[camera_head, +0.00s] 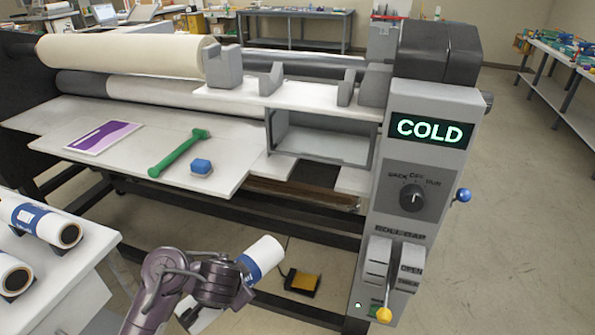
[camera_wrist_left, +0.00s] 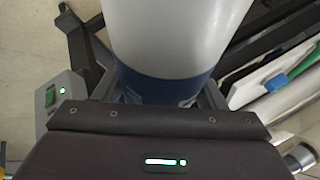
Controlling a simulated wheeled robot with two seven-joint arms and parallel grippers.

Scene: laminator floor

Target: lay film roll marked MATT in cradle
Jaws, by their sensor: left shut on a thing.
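A white film roll with a blue band (camera_head: 266,250) is held by my left gripper (camera_head: 238,277), low in front of the laminator. It is tilted, its upper end toward the right, and no marking on it can be read. In the left wrist view the held roll (camera_wrist_left: 180,35) fills the upper middle, its blue band close to the gripper. The cradle appears to be the grey notched supports (camera_head: 271,80) and (camera_head: 346,88) on the laminator's white shelf (camera_head: 300,97); no roll lies between them. My right gripper is out of view.
Two more film rolls (camera_head: 42,222) and (camera_head: 14,276) lie on the white side table (camera_head: 85,265). A green tool (camera_head: 178,153), a blue block (camera_head: 201,167) and a purple sheet (camera_head: 104,137) lie on the laminator bed. The control column (camera_head: 415,190) stands right, its display reading COLD.

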